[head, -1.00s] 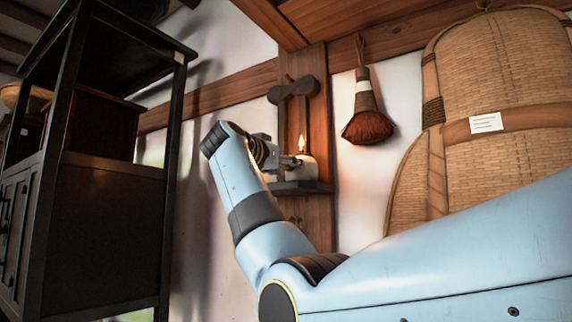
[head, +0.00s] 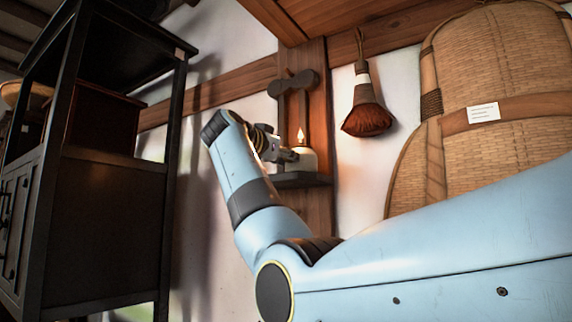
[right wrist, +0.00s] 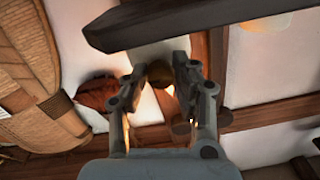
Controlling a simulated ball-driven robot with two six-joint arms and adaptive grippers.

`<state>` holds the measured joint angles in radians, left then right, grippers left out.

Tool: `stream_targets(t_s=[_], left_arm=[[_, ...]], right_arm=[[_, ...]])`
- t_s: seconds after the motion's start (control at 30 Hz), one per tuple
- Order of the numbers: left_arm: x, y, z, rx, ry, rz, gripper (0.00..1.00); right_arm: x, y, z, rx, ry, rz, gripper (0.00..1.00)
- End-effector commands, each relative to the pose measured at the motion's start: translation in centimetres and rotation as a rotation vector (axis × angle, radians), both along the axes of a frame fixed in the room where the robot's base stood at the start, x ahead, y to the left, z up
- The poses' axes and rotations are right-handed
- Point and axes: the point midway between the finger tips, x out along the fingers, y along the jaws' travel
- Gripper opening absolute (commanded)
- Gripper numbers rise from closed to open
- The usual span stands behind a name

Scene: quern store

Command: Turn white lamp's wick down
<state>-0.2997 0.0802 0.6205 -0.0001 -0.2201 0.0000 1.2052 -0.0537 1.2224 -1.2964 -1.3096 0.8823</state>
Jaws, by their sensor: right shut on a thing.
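The white lamp (head: 308,158) stands on a small dark wall shelf (head: 305,180), with a lit flame (head: 300,137) above it. My right gripper (head: 288,153) is at the lamp's left side in the head view. In the right wrist view, a round brass-coloured knob (right wrist: 160,74) lies between the fingertips of my right gripper (right wrist: 160,72), which is shut on it. The lamp's pale body (right wrist: 160,50) shows behind the knob, and the flame (right wrist: 170,91) glows beside the right finger. My left gripper is not in view.
A dark bracket (head: 292,82) rises above the lamp on a wooden post. A brown brush (head: 367,112) and a large woven basket (head: 500,62) hang to the right. A tall dark cabinet (head: 108,215) stands at the left. Bare wall lies between cabinet and post.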

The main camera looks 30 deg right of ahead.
Motion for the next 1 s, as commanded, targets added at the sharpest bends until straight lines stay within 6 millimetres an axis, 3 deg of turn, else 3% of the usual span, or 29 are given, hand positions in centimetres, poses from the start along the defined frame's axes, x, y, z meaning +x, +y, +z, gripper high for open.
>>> stream_targets(t_s=[0.1, 0.4, 1.0], left_arm=[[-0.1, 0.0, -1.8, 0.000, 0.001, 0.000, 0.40], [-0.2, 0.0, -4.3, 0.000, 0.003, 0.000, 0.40], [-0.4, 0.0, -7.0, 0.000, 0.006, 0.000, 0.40]], right_arm=[[0.0, 0.0, -0.3, 0.035, -0.095, 0.001, 0.00], [0.0, 0.0, -0.2, 0.146, -0.358, 0.001, 0.00], [0.0, 0.0, -0.1, 0.363, -0.883, 0.000, 0.00]])
